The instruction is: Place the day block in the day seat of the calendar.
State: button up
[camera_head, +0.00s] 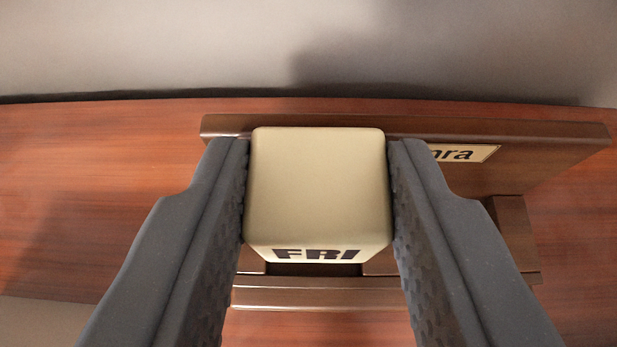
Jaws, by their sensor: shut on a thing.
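The day block (318,195) is a cream block with rounded edges and "FRI" in dark letters on its lower face. My gripper (318,190) is shut on it, one dark grey finger on its left side and one on its right. The calendar (560,140) is a dark brown wooden stand with a back board and a front ledge. The block is in front of or over the middle of the stand and hides part of it. The day seat is largely hidden by the block; I cannot tell whether the block touches it.
A cream label (475,153) with partly hidden dark lettering is on the back board. A brown wooden piece (513,235) stands at the right of the calendar. The reddish wood shelf (90,180) is clear at the left. A grey wall (150,45) rises behind.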

aim_at(315, 259)
jog(key=shift+w+f, duration=0.15)
jog(key=shift+f, duration=1.65)
jog(key=shift+f, duration=0.1)
jog(key=o, duration=1)
jog(key=shift+s+r, duration=0.25)
jog(key=shift+r, duration=0.1)
jog(key=shift+b+v, duration=0.35)
jog(key=shift+v, duration=5.35)
